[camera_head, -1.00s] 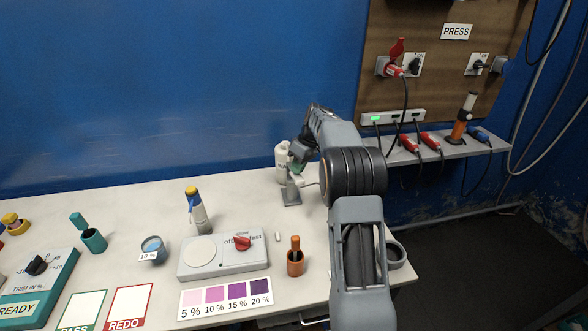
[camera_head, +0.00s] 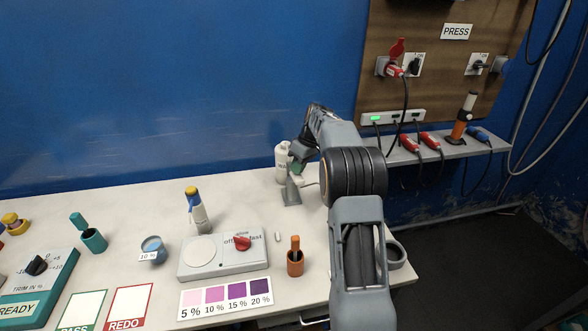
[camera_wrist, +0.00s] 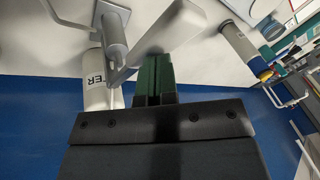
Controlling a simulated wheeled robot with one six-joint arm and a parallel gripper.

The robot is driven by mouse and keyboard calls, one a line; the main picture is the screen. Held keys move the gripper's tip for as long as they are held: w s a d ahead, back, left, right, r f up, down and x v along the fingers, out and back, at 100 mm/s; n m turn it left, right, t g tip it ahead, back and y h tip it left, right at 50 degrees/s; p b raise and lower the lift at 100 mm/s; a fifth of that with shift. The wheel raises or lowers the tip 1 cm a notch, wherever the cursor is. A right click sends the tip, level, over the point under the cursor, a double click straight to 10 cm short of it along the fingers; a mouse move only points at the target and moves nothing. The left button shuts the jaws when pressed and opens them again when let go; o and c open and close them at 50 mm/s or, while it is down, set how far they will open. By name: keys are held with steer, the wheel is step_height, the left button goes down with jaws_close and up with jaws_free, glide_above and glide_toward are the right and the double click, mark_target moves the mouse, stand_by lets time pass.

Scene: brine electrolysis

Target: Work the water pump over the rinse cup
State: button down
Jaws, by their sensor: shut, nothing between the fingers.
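A white bottle (camera_head: 282,163) stands at the back of the bench. In the wrist view the bottle (camera_wrist: 97,82) shows part of a label ending "TER". A grey post (camera_wrist: 115,42) on a flat base stands beside it, and it also shows in the head view (camera_head: 291,190). A broad white lever-like part (camera_wrist: 165,38) extends next to the post. My gripper (camera_wrist: 154,80) has green fingers shut together with nothing between them. Its tips are close to the white part; I cannot tell whether they touch. In the head view my gripper (camera_head: 297,167) is beside the bottle. I cannot identify the rinse cup.
A shelf with plugs (camera_head: 430,152) is at right. Clear bench lies left of the grey post.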

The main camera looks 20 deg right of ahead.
steer(key=shift+f, duration=0.1)
step_height(320, 180, down, 6)
steer(key=b, duration=0.5)
step_height(320, 180, up, 6)
steer(key=p, duration=0.6)
steer(key=shift+r, duration=0.2)
steer(key=shift+f, duration=0.1)
stand_by(1.5)
step_height(320, 180, down, 6)
steer(key=b, duration=0.5)
step_height(320, 180, up, 6)
steer(key=p, duration=0.5)
stand_by(1.8)
